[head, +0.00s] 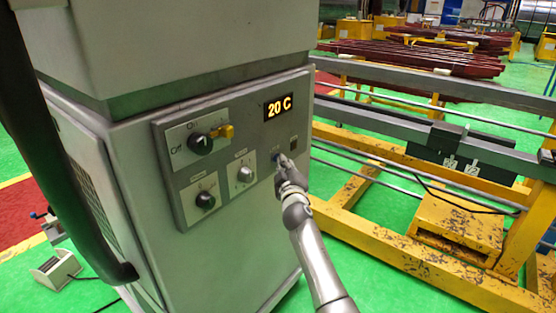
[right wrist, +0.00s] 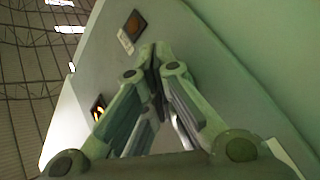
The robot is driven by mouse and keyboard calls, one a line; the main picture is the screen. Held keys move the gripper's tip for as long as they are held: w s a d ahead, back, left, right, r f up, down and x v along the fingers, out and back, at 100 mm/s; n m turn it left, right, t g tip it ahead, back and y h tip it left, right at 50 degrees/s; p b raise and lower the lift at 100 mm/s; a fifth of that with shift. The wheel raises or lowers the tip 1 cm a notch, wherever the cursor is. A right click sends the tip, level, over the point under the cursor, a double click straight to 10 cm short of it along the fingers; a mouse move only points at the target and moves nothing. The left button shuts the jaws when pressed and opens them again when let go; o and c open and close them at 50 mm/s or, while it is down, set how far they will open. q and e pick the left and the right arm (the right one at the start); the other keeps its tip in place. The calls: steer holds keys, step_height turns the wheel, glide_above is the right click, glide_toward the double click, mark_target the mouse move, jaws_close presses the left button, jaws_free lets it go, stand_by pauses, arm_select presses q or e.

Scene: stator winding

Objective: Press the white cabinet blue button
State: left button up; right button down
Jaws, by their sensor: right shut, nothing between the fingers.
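The white cabinet (head: 236,250) stands at the left and centre of the head view, with a grey control panel (head: 218,150) on its face. A small blue button (head: 275,156) shows on the panel's right part, below the lit "20 C" display (head: 279,106). My right gripper (head: 282,163) is shut and empty, its fingertips at the blue button and partly covering it. In the right wrist view the shut fingertips (right wrist: 156,55) point at the panel surface and the blue button is hidden. I cannot tell whether they touch it. My left gripper is not in view.
That square seems to show in the wrist view (right wrist: 134,26). A yellow frame with grey rails (head: 400,235) stands to the right.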

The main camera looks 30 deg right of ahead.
steer(key=shift+s, duration=0.15)
steer(key=shift+s+d+p, duration=0.25)
steer(key=shift+s+p, duration=0.25)
steer(key=shift+s, duration=0.1)
steer(key=s+p, duration=0.1)
steer(key=s+d+p, duration=0.1)
steer(key=s, duration=0.1)
steer(key=s+d, duration=0.1)
steer(key=shift+s+p, duration=0.3)
steer(key=shift+p, duration=0.1)
steer(key=shift+a+f, duration=0.1)
stand_by(0.7)
